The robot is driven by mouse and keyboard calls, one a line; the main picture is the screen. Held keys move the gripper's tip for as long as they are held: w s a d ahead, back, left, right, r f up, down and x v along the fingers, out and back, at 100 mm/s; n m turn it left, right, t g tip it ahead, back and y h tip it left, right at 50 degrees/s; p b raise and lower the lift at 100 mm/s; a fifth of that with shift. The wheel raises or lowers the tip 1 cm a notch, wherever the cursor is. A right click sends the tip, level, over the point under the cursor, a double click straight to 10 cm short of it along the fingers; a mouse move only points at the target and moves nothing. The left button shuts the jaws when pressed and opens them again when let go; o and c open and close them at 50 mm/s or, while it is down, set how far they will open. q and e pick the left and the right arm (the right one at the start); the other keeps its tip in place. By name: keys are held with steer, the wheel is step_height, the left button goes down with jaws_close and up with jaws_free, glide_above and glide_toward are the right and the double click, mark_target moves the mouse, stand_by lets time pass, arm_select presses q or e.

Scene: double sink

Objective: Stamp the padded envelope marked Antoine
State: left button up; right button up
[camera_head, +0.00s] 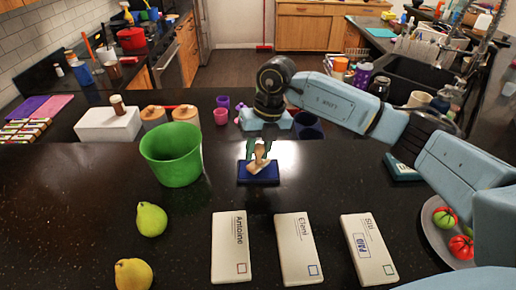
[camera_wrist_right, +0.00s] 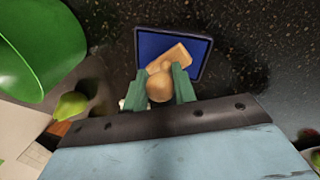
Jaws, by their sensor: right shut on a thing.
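The padded envelope marked Antoine (camera_head: 229,247) lies on the dark counter, leftmost of three white envelopes; an empty square outline shows in its lower corner. A wooden stamp (camera_head: 259,160) stands on a blue ink pad (camera_head: 258,174) further back. My right gripper (camera_head: 263,150) is over the pad, its green fingers shut on the stamp's handle. In the right wrist view the fingers (camera_wrist_right: 158,88) lie on both sides of the stamp's round knob (camera_wrist_right: 160,87), above the blue pad (camera_wrist_right: 204,50). Whether the stamp touches the pad is hidden. My left gripper is not in view.
Envelopes marked Eleni (camera_head: 298,252) and Siti (camera_head: 368,250) lie to the right; Siti's bears a blue PAID mark. A green bucket (camera_head: 171,154) stands left of the pad. Two pears (camera_head: 151,219) are at left, a plate of vegetables (camera_head: 437,232) at right.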

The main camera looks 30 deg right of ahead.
stand_by(0.3)
steer(key=shift+f+b, duration=0.4)
steer(key=shift+f, duration=0.2)
stand_by(1.2)
steer(key=shift+r, duration=0.1)
steer(key=shift+a+p+v, duration=0.25)
steer(key=shift+p+v, duration=0.55)
steer(key=shift+v, duration=0.35)
steer(key=shift+a+p+v, duration=0.2)
steer(key=shift+p+v, duration=0.55)
steer(key=shift+v, duration=0.4)
steer(key=shift+a+p+v, duration=0.25)
steer(key=shift+p+v, duration=0.55)
steer(key=shift+v, duration=0.3)
steer(key=shift+w+r, duration=0.1)
steer(key=shift+r, duration=0.05)
